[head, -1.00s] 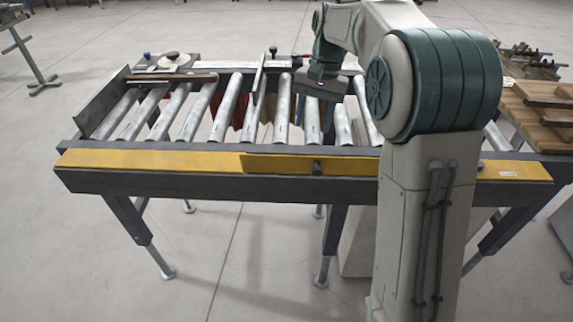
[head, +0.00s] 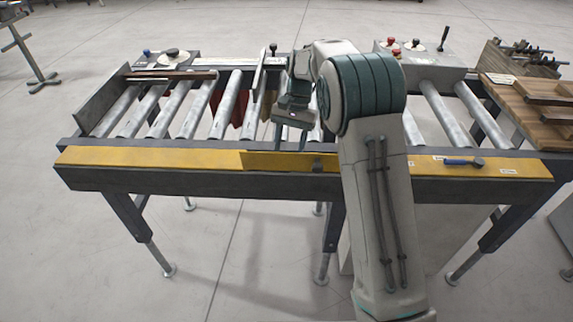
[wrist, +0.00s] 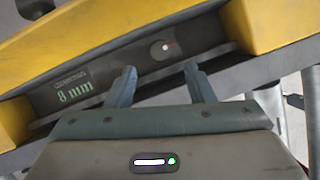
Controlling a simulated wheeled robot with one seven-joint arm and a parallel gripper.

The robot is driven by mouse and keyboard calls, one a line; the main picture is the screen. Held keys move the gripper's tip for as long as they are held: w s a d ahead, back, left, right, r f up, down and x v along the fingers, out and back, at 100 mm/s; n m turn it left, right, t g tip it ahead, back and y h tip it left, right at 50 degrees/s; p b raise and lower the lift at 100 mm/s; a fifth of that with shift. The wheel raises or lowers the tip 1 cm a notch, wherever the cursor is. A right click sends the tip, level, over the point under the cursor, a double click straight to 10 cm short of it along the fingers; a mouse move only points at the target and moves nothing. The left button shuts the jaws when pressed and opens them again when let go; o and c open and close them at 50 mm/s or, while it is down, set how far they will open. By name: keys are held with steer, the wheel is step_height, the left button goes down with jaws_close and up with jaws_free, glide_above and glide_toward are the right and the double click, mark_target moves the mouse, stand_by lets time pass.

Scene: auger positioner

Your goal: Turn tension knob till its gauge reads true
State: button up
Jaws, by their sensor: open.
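A round grey knob with a white dot (wrist: 163,48) sits on a dark recessed panel between yellow rail parts in the wrist view. I cannot tell for sure whether this is the tension knob. A dark knob also shows at the front rail in the head view (head: 318,165). My gripper (head: 290,145) is open and empty, pointing down over the rollers just behind the yellow front rail. In the wrist view its fingertips (wrist: 160,68) are apart, just short of the round knob.
The roller conveyor has a yellow front rail (head: 150,158). A blue-handled tool (head: 463,162) lies on it at right. A control box (head: 430,65) with red buttons and a black lever stands behind. A panel with a pale dial (head: 172,56) is at back left. Wooden trays (head: 560,105) stand right.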

steer(key=x, duration=0.6)
steer(key=shift+s+f+p, duration=0.1)
steer(key=shift+f+p, duration=0.1)
steer(key=shift+p, duration=0.1)
steer(key=shift+c, duration=0.3)
steer(key=c, duration=0.9)
